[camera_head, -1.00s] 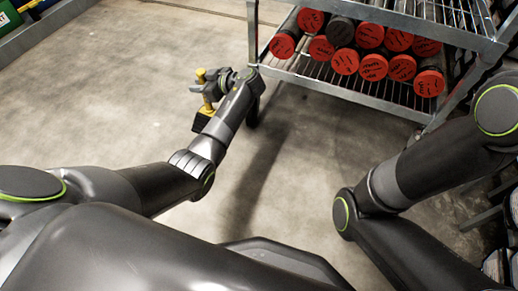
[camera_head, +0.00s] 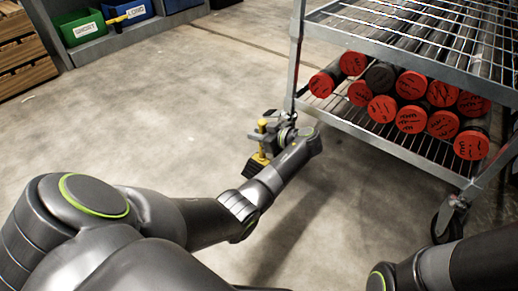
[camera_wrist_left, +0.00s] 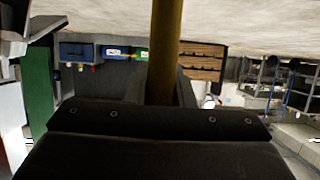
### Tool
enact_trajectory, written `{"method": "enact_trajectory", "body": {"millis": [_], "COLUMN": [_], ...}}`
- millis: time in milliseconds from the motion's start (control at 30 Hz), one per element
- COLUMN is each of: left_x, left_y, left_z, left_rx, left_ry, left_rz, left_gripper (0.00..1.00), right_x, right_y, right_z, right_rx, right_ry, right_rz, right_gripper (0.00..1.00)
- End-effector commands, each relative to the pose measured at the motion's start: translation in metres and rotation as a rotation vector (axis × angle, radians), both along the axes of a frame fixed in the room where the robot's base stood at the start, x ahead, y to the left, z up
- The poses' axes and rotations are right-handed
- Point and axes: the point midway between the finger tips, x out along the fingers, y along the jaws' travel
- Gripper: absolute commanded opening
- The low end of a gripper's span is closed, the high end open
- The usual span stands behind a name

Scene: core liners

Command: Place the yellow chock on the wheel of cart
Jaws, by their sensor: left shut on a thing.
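The yellow chock (camera_head: 261,152) has a yellow upright handle and a dark block at its lower end. My left gripper (camera_head: 264,133) is shut on the handle and holds the chock beside the cart's left corner. In the left wrist view the yellow handle (camera_wrist_left: 165,50) runs up from between the fingers. The cart (camera_head: 385,151) is a metal frame with wire shelves. One caster wheel (camera_head: 446,222) shows at its near right corner. The wheel at the left corner is hidden behind my gripper and forearm. My right gripper is out of view; only part of that arm shows.
Several red-capped tubes (camera_head: 411,118) and a black-capped one lie on the cart's lower shelf. Green (camera_head: 82,28) and blue (camera_head: 128,10) bins stand at the upper left, near wooden drawers (camera_head: 24,55). The concrete floor left of the cart is clear.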

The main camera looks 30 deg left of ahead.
Motion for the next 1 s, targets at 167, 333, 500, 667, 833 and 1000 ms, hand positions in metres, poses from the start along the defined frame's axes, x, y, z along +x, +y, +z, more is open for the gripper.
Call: {"method": "enact_trajectory", "body": {"millis": [167,333,500,667,833,1000], "left_x": [0.001,0.001,0.001,0.001,0.001,0.0], "left_y": [0.0,0.0,0.0,0.0,0.0,0.0], "left_z": [-0.009,-0.03,-0.038,-0.036,-0.04,-0.041], "left_rx": [0.003,0.003,0.003,0.003,0.003,0.0], "left_ry": [-0.004,-0.003,-0.005,-0.005,-0.004,-0.001], "left_rz": [-0.002,-0.001,-0.001,0.0,-0.001,-0.001], "left_gripper": [0.0,0.0,0.0,0.0,0.0,0.41], "right_x": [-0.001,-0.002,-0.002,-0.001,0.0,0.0], "right_y": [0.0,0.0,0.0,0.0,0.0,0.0], "right_z": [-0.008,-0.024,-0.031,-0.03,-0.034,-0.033], "right_rx": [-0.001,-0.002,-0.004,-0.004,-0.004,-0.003], "right_ry": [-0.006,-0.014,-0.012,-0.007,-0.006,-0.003], "right_rz": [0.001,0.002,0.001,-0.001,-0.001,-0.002], "right_gripper": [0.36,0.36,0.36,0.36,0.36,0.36]}}
